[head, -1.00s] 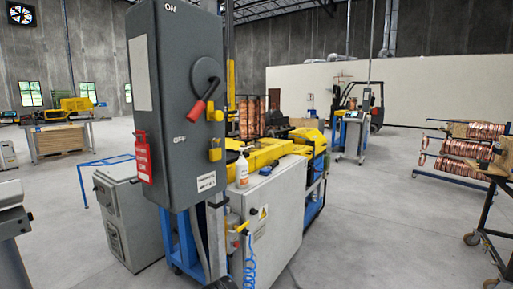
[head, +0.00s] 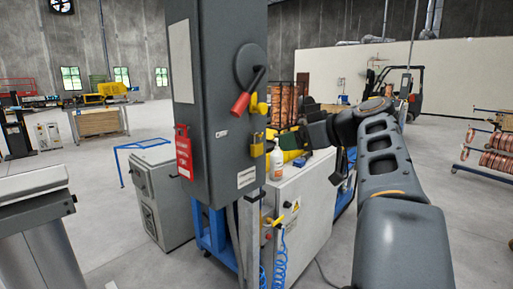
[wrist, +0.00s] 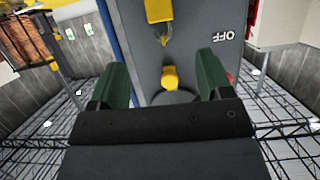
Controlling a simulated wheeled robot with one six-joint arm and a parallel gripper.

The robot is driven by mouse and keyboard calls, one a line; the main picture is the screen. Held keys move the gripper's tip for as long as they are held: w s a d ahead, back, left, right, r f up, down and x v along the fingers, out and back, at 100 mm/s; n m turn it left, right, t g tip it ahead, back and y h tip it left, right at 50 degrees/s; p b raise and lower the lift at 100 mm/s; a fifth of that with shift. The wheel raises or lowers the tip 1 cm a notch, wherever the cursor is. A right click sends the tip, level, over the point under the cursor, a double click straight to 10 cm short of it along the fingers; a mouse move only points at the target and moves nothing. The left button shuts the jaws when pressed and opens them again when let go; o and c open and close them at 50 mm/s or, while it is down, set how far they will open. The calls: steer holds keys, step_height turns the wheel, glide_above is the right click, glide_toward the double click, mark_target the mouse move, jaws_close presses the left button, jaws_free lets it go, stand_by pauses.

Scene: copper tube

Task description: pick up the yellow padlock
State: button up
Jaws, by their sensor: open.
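The yellow padlock (head: 257,145) hangs on the right side of the tall grey switch box (head: 215,65), below the red-ended lever (head: 243,100) and a yellow latch piece (head: 258,104). In the upside-down wrist view, the padlock (wrist: 159,11) shows at the top edge with its shackle below it; its body is partly cut off. My gripper (wrist: 162,64) has dark green fingers spread wide and empty, with the yellow latch piece (wrist: 169,77) seen between them. In the head view my gripper (head: 291,148) is just right of the padlock, apart from it.
A red tag (head: 183,152) hangs at the box's left. A white bottle (head: 276,160) stands on the light grey cabinet (head: 300,205) below my gripper. A blue coiled hose (head: 280,260) hangs at the cabinet's front.

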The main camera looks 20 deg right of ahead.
mark_target(259, 145)
steer(key=p+x, duration=0.1)
steer(key=x, duration=0.6)
steer(key=shift+a, duration=0.1)
steer(key=shift+w+a+p, duration=0.2)
steer(key=shift+w+p, duration=0.2)
steer(key=shift+p, duration=0.05)
steer(key=shift+p+x, duration=0.9)
steer(key=shift+x, duration=1.35)
steer(key=shift+f, duration=0.1)
steer(key=shift+s, duration=0.1)
steer(key=shift+c, duration=0.2)
steer(key=c, duration=1)
